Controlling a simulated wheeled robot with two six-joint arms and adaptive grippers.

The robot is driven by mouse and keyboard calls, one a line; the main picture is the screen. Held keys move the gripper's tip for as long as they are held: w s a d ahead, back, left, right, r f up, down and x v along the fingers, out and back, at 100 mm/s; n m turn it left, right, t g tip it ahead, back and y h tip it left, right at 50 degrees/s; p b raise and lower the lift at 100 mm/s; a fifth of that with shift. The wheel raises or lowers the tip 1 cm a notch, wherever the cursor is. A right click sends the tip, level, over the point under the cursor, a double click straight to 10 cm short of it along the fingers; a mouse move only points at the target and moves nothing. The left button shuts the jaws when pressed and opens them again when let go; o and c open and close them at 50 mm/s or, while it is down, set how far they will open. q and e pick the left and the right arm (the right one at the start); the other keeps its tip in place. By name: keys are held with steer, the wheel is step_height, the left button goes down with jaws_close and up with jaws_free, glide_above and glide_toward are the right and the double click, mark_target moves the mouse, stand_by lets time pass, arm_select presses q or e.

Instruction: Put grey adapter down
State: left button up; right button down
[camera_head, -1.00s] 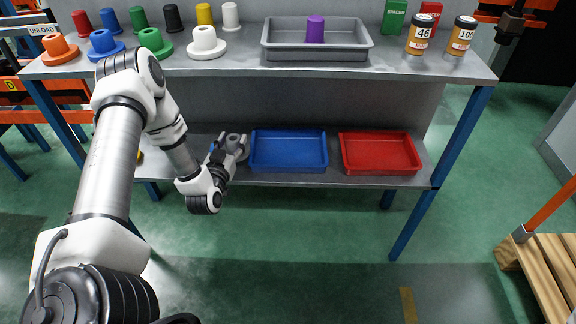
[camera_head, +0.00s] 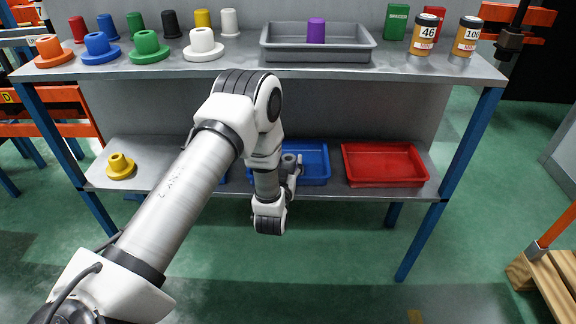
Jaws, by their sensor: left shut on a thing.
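The grey adapter (camera_head: 289,160) is small and sits at the tips of my left gripper (camera_head: 292,170), which is shut on it. Both are in front of or over the blue tray (camera_head: 318,165) on the lower shelf. My left arm hides the left part of this tray. I cannot tell whether the adapter touches the tray. The fingers are partly hidden by my own wrist. My right gripper is not in view.
A red tray (camera_head: 385,165) stands empty to the right on the lower shelf. A yellow adapter (camera_head: 120,167) sits at its left end. The upper shelf (camera_head: 230,67) above holds coloured adapters, spindles, a grey tray (camera_head: 318,54) and labelled jars (camera_head: 424,38).

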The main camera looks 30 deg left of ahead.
arm_select(q)
steer(key=shift+r, duration=0.1)
steer(key=o, duration=1.2)
steer(key=shift+f, duration=0.2)
